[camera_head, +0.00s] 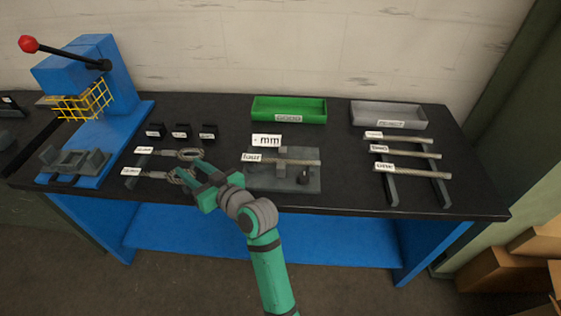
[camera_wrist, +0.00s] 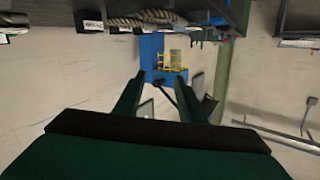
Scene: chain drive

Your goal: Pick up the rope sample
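Several grey rope samples with white labels lie on the black bench. Two rods, the middle rope sample (camera_head: 410,154) and the front rope sample (camera_head: 415,171), lie with a third across dark rails at the right. Another rope sample (camera_head: 295,162) lies on a grey fixture plate (camera_head: 306,184) in the middle. Two looped rope pieces lie at the left; the rear loop (camera_head: 190,154) is clear and the front loop (camera_head: 180,176) is partly behind my gripper (camera_head: 190,170). My gripper is open and looks empty; its spread fingers also show in the wrist view (camera_wrist: 158,82). Its height above the bench is unclear.
A blue press (camera_head: 95,70) with a red-knobbed lever and yellow guard stands at the left. A green tray (camera_head: 289,118) and a grey tray (camera_head: 389,125) are at the back. Small black blocks (camera_head: 181,131) stand behind the loops.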

